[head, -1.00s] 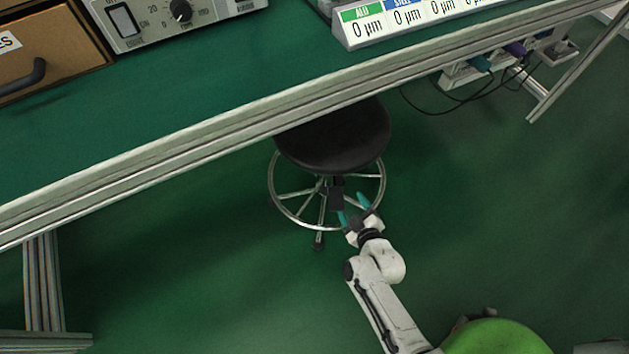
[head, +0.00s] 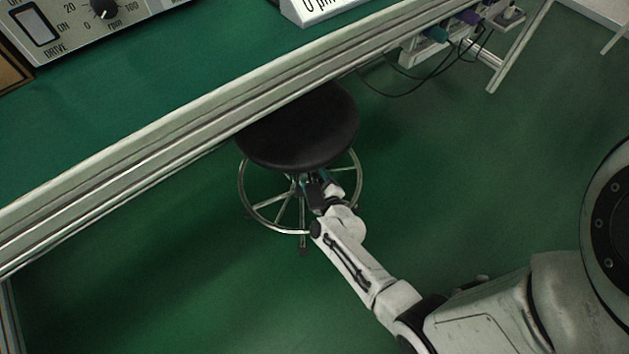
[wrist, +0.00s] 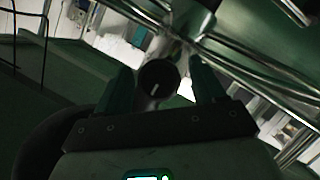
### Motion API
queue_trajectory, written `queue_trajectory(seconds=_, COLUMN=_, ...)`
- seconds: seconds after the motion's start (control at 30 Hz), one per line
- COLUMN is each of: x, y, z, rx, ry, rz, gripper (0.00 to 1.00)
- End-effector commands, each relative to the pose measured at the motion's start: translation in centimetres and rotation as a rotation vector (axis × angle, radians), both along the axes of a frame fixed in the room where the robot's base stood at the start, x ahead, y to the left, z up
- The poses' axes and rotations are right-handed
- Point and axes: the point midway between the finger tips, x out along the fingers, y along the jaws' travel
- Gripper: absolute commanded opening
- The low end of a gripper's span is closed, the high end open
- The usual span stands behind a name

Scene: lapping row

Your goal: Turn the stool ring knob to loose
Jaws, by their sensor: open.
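The stool (head: 300,128) has a round black seat and stands partly under the bench edge. Its chrome foot ring (head: 244,190) shows below the seat. My gripper (head: 317,180) is under the front of the seat, near the stool's column. In the wrist view, the dark round knob (wrist: 150,82) with a short white mark appears between the two teal fingers of my gripper (wrist: 161,70). The fingers are open, one on each side, with gaps to the knob in the picture. I cannot tell how deep the knob sits between them. In the head view the knob is hidden.
The green bench (head: 150,110) with its metal front rail runs above the stool. A device with a dial (head: 103,8) stands on it. Black cables (head: 420,78) hang from a socket strip at upper right. The green floor (head: 480,190) right of the stool is clear.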

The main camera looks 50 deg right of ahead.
Motion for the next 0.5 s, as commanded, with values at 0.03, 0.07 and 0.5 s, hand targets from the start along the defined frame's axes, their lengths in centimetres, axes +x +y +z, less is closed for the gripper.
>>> queue_trajectory(seconds=0.03, x=0.22, y=-0.14, z=-0.11, rx=-0.002, ry=0.0, rz=0.001, gripper=0.69)
queue_trajectory(seconds=0.07, x=0.29, y=-0.19, z=-0.14, rx=-0.002, ry=0.001, rz=0.001, gripper=0.69)
queue_trajectory(seconds=0.5, x=0.4, y=-0.22, z=-0.14, rx=0.0, ry=0.001, rz=0.001, gripper=0.57)
